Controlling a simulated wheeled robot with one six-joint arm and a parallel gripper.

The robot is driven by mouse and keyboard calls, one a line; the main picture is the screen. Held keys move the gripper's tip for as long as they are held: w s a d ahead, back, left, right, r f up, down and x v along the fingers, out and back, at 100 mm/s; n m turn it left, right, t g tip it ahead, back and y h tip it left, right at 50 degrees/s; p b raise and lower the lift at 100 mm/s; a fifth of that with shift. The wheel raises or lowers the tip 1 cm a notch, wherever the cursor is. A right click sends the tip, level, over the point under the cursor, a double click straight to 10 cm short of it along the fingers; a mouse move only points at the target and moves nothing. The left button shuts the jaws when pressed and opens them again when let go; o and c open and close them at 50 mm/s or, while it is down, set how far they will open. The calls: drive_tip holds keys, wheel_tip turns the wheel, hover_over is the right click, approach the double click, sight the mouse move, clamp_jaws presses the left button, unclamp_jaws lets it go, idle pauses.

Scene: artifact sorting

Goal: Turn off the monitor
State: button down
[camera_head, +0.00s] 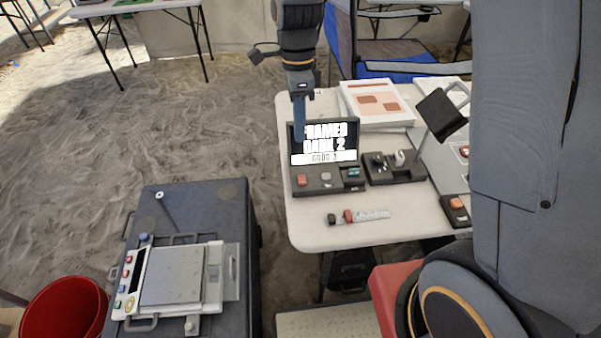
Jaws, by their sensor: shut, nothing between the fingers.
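The monitor (332,158) stands on the white table at centre. Its dark-framed screen is lit and shows large white text with a white band below. Its dark base carries a red button (302,181), a grey button (326,177) and blue parts at the right. My gripper (298,136) points down and is shut and empty. In the picture it overlaps the upper left part of the screen, above the red button. I cannot tell whether it touches the monitor.
A dark case (222,207) bearing a scale (173,275) stands left. A red bucket (65,308) is at lower left. Sandy floor between is open.

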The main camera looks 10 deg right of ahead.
sight(300, 181)
idle(0.3)
drive_tip(key=f+p, duration=0.1)
drive_tip(key=f, duration=0.3)
drive_tip(key=s+f+p, duration=0.1)
drive_tip(key=f, duration=0.4)
drive_tip(key=s+f+p, duration=0.1)
drive_tip(key=f, duration=0.3)
drive_tip(key=shift+s+f+p, duration=0.1)
drive_tip(key=shift+f+p, duration=0.25)
drive_tip(key=shift+f, duration=0.05)
drive_tip(key=shift+s+f, duration=0.15)
drive_tip(key=shift+f, duration=0.1)
drive_tip(key=shift+w, duration=0.2)
drive_tip(key=shift+w+r, duration=0.25)
drive_tip(key=shift+w, duration=0.35)
drive_tip(key=shift+r, duration=0.1)
